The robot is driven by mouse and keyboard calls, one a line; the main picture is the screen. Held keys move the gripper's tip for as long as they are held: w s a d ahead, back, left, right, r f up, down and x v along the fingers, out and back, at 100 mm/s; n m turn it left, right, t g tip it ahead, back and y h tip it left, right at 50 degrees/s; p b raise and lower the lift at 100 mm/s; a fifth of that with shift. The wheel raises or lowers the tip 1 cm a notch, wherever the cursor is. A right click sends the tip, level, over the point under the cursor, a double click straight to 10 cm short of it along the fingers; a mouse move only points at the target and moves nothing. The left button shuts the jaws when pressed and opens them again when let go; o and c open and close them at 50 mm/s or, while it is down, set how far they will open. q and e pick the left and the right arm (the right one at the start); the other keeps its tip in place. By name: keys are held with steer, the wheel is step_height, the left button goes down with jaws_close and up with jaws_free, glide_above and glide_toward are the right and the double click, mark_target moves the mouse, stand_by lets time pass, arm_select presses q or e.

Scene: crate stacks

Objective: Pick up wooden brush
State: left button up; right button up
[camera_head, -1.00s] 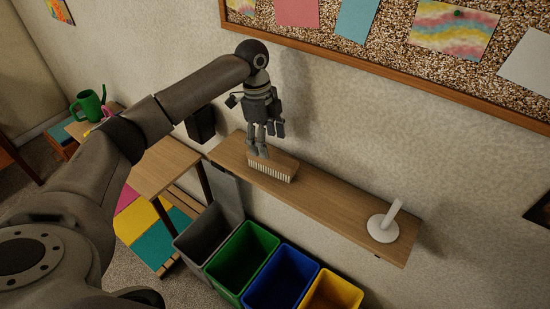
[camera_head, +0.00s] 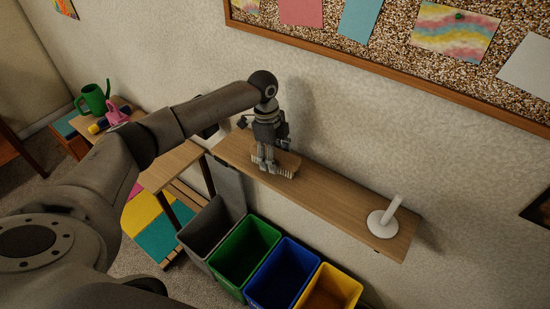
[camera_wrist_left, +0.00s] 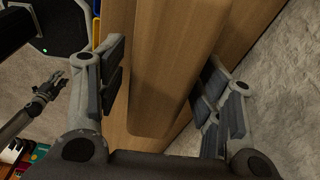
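The wooden brush (camera_head: 289,162) lies bristles down on the narrow wooden wall shelf (camera_head: 335,198). My left gripper (camera_head: 267,166) points down over it and hides part of it. In the left wrist view, the brush's smooth wooden back (camera_wrist_left: 160,75) runs between the two fingers of the left gripper (camera_wrist_left: 160,92). The fingers are apart, one on each side, with a visible gap to the wood. A dark gripper, seemingly my right one (camera_wrist_left: 50,88), shows small at the left of the wrist view; its finger state is unclear.
A white stand-like object (camera_head: 383,222) is at the shelf's right end. Grey, green (camera_head: 244,254), blue and yellow bins stand below the shelf. A corkboard (camera_head: 400,60) hangs above. The shelf between brush and white object is clear.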

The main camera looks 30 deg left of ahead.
arm_select(q)
steer(key=c, duration=0.9)
steer(key=shift+o, duration=0.2)
arm_select(e)
steer(key=shift+s, duration=0.3)
arm_select(q)
steer(key=shift+r, duration=0.1)
steer(key=shift+w+r+b, duration=0.1)
steer(key=shift+r+b, duration=0.25)
steer(key=shift+r, duration=0.2)
steer(key=s+a+r+b, duration=0.3)
steer(key=s+a+r, duration=0.4)
steer(key=a+r, duration=0.4)
steer(key=shift+s+a+r, duration=0.4)
arm_select(e)
steer(key=shift+w+f, duration=0.15)
steer(key=shift+f, duration=1.85)
